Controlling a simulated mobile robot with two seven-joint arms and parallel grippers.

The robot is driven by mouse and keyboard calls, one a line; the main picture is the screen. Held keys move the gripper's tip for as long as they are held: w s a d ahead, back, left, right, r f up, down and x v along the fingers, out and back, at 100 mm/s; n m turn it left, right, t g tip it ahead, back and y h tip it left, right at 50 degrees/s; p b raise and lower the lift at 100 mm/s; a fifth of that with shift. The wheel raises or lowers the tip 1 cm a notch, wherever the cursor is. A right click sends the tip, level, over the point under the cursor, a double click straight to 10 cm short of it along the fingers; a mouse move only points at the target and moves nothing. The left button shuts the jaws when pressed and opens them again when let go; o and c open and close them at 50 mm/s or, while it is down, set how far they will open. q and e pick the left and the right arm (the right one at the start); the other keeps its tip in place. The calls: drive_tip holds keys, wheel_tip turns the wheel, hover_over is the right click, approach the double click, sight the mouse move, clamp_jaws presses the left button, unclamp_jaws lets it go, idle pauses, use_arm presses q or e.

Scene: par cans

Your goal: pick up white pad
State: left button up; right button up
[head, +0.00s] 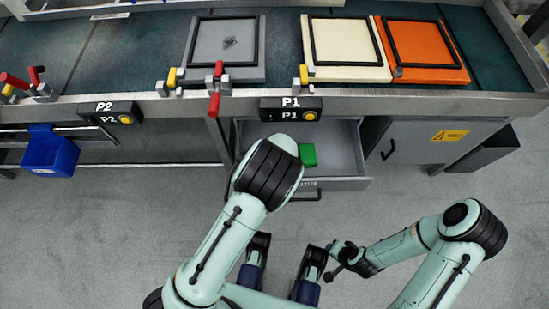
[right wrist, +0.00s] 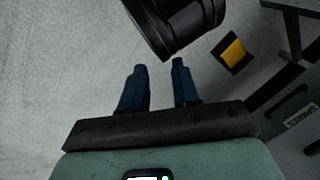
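The white pad (head: 344,47) is a cream square with a black square outline on it. In the head view it lies flat on the bench at the back, right of centre. An orange pad (head: 424,46) lies close against its right side. My right gripper (right wrist: 158,76) shows two blue fingers in the right wrist view, spread apart with nothing between them. It is over the floor, well away from the white pad. My left arm reaches up the middle of the head view, in front of the drawer, and its gripper is hidden.
A grey pad (head: 225,62) lies left of the white pad. Clamps with red handles (head: 214,103) stand along the bench's front edge. An open drawer (head: 337,182) holding a green block (head: 308,154) juts out below P1. A blue bin (head: 50,155) hangs at left.

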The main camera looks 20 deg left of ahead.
use_arm(q)
drive_tip(key=shift+r, duration=0.1)
drive_tip(key=c, duration=1.1)
use_arm(e)
drive_tip(key=shift+r, duration=0.1)
use_arm(q)
drive_tip(key=shift+c, duration=0.2)
